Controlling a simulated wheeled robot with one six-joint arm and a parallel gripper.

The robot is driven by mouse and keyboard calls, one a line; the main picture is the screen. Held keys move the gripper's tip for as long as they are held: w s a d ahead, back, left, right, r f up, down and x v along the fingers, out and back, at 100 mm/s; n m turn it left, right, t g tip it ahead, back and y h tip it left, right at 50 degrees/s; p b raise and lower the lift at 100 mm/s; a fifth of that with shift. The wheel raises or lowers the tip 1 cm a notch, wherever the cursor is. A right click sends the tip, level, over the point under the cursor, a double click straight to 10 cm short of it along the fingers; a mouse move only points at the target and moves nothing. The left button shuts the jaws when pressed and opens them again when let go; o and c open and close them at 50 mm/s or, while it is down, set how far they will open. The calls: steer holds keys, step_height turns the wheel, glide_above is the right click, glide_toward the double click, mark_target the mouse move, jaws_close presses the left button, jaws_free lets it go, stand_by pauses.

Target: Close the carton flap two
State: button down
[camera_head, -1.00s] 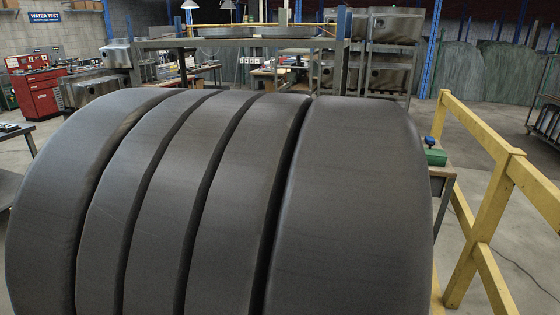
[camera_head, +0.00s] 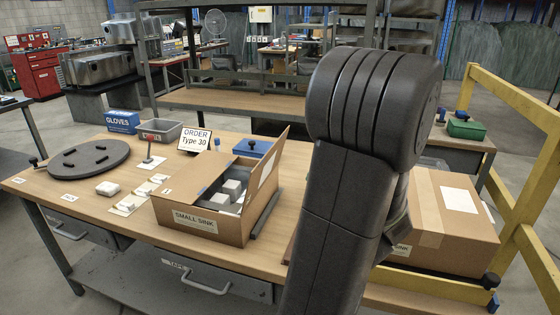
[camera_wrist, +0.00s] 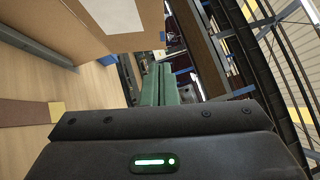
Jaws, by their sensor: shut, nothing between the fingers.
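The small sink carton (camera_head: 200,222) stands on the wooden table in the head view. Its right flap (camera_head: 268,165) stands up and bears a white label. A left flap (camera_head: 200,178) lies at a low slant, and pale blocks (camera_head: 232,190) show inside the open top. My gripper (camera_wrist: 160,70) shows in the wrist view, its greenish fingers together and empty. Cardboard with a white label (camera_wrist: 75,35) is at upper left there, apart from the fingers; I cannot tell which carton it belongs to. In the head view my arm hides the gripper.
A taped closed carton (camera_head: 425,205) sits right of my arm. A black round disc (camera_head: 88,158), a grey bin (camera_head: 160,130), an order sign (camera_head: 195,138) and a blue case (camera_head: 252,147) share the table (camera_head: 130,225). A yellow railing (camera_head: 525,185) bounds the right side.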

steer(key=w, duration=0.1)
steer(key=p, duration=0.2)
glide_toward(277, 143)
steer(key=w+d, duration=0.1)
steer(key=w, duration=0.2)
steer(key=a, duration=0.1)
steer(key=w+a, duration=0.1)
steer(key=shift+w+a+r+p, duration=0.1)
steer(key=shift+a+r+p, duration=0.2)
steer(key=shift+a+r, duration=0.05)
steer(key=shift+w+a+r, duration=0.1)
steer(key=shift+w+a, duration=0.1)
steer(key=shift+a, duration=0.3)
steer(key=shift+d+r, duration=0.1)
